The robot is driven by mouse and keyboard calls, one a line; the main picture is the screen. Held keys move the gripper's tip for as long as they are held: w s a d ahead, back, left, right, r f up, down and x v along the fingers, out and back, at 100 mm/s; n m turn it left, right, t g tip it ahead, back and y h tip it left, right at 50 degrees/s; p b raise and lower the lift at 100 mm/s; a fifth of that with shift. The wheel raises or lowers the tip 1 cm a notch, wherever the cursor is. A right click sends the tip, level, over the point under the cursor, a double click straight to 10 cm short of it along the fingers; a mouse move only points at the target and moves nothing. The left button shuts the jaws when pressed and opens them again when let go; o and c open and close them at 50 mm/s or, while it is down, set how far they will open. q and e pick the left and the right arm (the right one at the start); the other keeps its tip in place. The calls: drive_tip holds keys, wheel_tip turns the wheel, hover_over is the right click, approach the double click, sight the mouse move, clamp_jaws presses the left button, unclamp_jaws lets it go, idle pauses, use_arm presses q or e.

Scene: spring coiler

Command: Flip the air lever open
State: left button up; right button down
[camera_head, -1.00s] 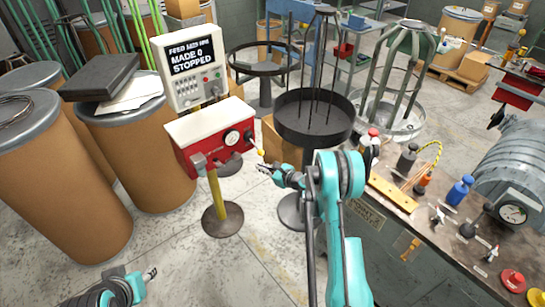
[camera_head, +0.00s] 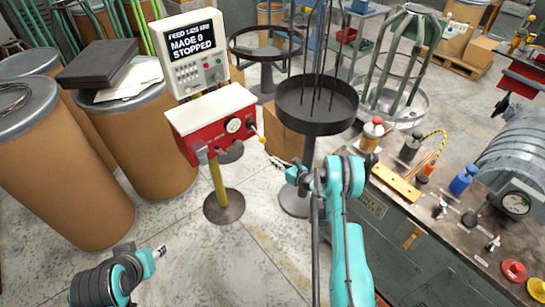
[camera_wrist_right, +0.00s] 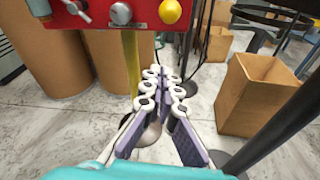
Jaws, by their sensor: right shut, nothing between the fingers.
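A red and white control box (camera_head: 210,122) stands on a yellow post. A lever with a yellow ball knob (camera_head: 262,139) sticks out from its right end. In the right wrist view the yellow ball (camera_wrist_right: 169,11) is at the top edge, right of a silver knob (camera_wrist_right: 121,13). A silver lever (camera_wrist_right: 77,8) shows further left on the red face. My right gripper (camera_head: 272,160) is just below and right of the yellow knob, apart from it. Its fingers (camera_wrist_right: 165,76) are together and empty. My left gripper (camera_head: 160,250) is low at the left, away from the box; its jaws are too small to judge.
A black round tray stand (camera_head: 316,122) is behind my right gripper. Brown drums (camera_head: 60,165) stand at the left. A cluttered workbench (camera_head: 440,220) is at the right. An open cardboard box (camera_wrist_right: 257,95) is on the floor.

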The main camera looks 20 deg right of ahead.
sight(259, 136)
drive_tip(key=b+x, duration=0.3)
drive_tip(key=x, duration=0.6)
drive_tip(key=r, duration=0.2)
drive_tip(key=d+r, duration=0.1)
drive_tip(key=r, duration=0.1)
drive_tip(key=shift+s+d+b, duration=0.1)
drive_tip(key=shift+s+b, duration=0.2)
drive_tip(key=shift+s, duration=0.05)
